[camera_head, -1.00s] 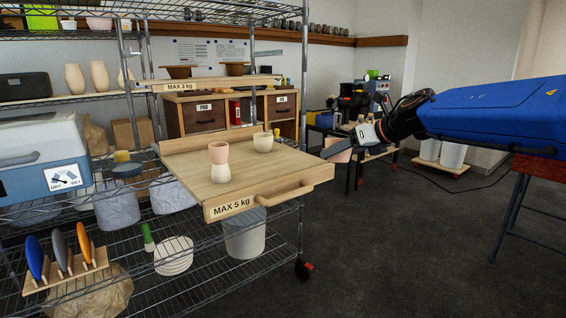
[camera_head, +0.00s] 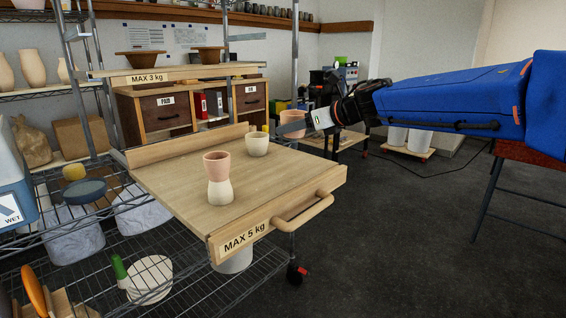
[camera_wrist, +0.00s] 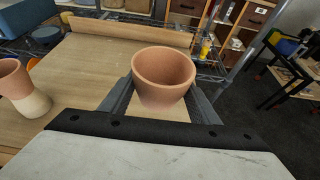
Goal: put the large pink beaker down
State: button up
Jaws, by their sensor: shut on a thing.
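My gripper (camera_head: 300,128) is shut on the large pink beaker (camera_wrist: 163,70), which sits upright between the two fingers in the wrist view. In the head view the held beaker (camera_head: 292,118) shows partly behind the gripper, near the far right corner of the wooden board (camera_head: 180,195) marked MAX 5 kg. The gap between beaker and board cannot be told. On the board a smaller pink beaker (camera_head: 216,163) stands on an upturned cream beaker (camera_head: 220,190); the pair is also at the left of the wrist view (camera_wrist: 33,103). A cream beaker (camera_head: 257,146) stands alone farther back.
The board has a raised back ledge (camera_head: 190,146) and a front handle (camera_head: 303,211). Its middle and right parts are bare. A shelf (camera_head: 180,72) marked MAX 3 kg with two brown bowls is above and behind. A wire rack post (camera_head: 296,60) rises near my gripper.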

aim_at(294, 167)
notch_tip(294, 167, down, 10)
jog(key=shift+r, duration=0.15)
dwell(0.4)
jog(key=o, duration=1.1)
jog(key=shift+o, duration=0.2)
jog(key=shift+r, duration=0.1)
